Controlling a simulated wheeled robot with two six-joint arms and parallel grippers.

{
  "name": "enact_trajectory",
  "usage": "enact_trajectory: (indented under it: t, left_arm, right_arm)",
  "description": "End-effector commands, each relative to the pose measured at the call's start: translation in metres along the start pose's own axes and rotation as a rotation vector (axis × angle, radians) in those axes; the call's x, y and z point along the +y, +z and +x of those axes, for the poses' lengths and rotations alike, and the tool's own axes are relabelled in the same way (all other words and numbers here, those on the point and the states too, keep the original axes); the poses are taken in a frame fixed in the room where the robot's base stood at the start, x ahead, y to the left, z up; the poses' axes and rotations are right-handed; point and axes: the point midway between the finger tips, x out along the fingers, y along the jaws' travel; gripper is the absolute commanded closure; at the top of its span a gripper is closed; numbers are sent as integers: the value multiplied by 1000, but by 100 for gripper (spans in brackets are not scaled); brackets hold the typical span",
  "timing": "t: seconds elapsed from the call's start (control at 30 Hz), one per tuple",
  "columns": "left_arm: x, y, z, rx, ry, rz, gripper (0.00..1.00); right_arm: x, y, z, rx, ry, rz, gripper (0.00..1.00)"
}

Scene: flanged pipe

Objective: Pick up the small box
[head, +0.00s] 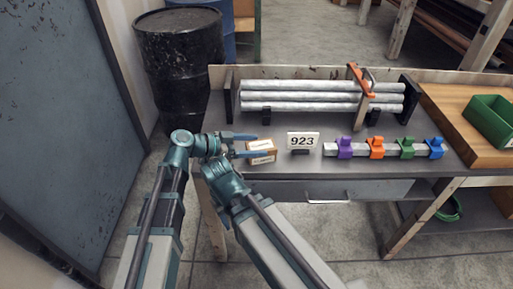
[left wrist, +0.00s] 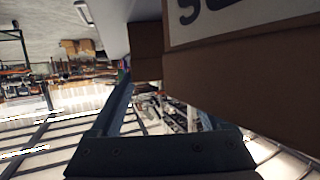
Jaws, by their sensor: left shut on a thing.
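The small box (head: 268,146) is brown cardboard with a pale label on its front. It is at the front left of the grey workbench in the head view. My left gripper (head: 258,146) reaches in from the left and is shut on the box, with one finger at the back and one at the front. In the left wrist view the brown box (left wrist: 230,85) fills the upper right, close to the dark finger, with part of a white printed label showing. I cannot tell whether the box touches the bench.
Grey pipes (head: 310,96) lie in a rack behind, with an orange clamp (head: 360,80). Coloured clips (head: 377,148) sit on a rail to the right. A black drum (head: 180,60) stands behind left.

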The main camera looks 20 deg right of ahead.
Motion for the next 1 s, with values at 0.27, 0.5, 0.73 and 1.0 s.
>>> enact_trajectory:
  t: [0.27,0.5,0.73,1.0]
  left_arm:
    - [1,-18,-7,-3,2,0,100]
    - [1,-52,-19,-1,1,0,100]
    - [0,-85,-31,0,1,0,100]
    - [0,-95,-35,0,1,0,100]
  right_arm:
    - [2,1,-20,0,0,0,50]
    - [5,3,-55,0,0,0,50]
    - [9,5,-90,0,0,0,50]
    - [10,6,-100,0,0,0,50]
